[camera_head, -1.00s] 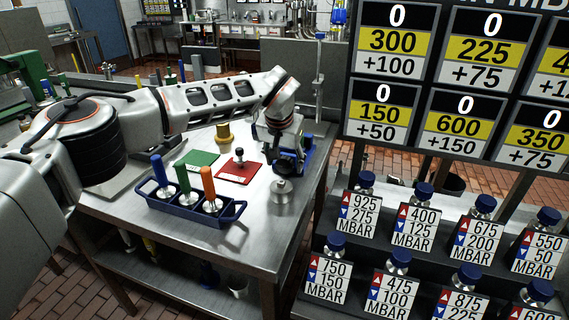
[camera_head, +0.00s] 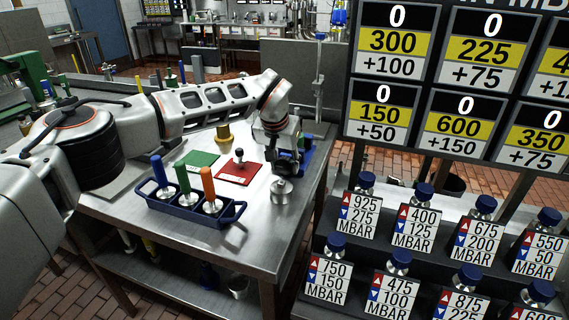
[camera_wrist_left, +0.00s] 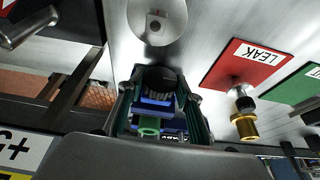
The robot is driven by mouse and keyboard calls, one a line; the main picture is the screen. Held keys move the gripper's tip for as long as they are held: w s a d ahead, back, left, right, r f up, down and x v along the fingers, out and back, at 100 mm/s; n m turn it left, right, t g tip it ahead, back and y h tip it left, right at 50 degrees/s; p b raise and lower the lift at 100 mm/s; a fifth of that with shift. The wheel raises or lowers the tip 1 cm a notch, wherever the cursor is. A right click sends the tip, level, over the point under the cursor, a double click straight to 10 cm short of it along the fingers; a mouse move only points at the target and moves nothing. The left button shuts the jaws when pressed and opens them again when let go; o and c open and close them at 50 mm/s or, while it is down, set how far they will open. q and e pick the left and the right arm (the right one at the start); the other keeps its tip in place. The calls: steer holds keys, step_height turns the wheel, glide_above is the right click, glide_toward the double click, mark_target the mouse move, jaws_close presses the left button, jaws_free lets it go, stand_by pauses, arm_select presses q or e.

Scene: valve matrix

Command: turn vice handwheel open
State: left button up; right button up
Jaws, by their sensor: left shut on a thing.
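The blue vice (camera_head: 307,154) stands near the right edge of the steel table, mostly hidden behind my left gripper (camera_head: 285,160) in the head view. In the left wrist view, a dark round handwheel (camera_wrist_left: 158,77) sits between the fingertips of my left gripper (camera_wrist_left: 158,92). The gripper is shut on it. Blue vice parts (camera_wrist_left: 152,102) and a green piece (camera_wrist_left: 149,126) show between the fingers. The wheel's angle and how far apart the vice jaws are cannot be told. My right gripper is not in view.
A metal cylinder (camera_head: 281,191) stands just in front of the gripper. A blue tray (camera_head: 165,205) holds three coloured-handled tools. A valve rack (camera_head: 400,222) stands right.

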arm_select(q)
steer(key=shift+a+f+g+h+b, duration=0.2)
steer(key=shift+g+h+b, duration=0.2)
steer(key=shift+h, duration=0.5)
steer(key=f+h+b, duration=0.1)
steer(key=b, duration=0.2)
steer(key=shift+w+n+h, duration=0.1)
steer(key=shift+n+h, duration=0.3)
steer(key=shift+a+g+h+b, duration=0.1)
steer(key=shift+g+h+b, duration=0.35)
steer(key=shift+b, duration=0.55)
steer(key=shift+r+h+b, duration=0.25)
steer(key=shift+h+b, duration=0.1)
steer(key=shift+b, duration=0.25)
steer(key=shift+r, duration=0.35)
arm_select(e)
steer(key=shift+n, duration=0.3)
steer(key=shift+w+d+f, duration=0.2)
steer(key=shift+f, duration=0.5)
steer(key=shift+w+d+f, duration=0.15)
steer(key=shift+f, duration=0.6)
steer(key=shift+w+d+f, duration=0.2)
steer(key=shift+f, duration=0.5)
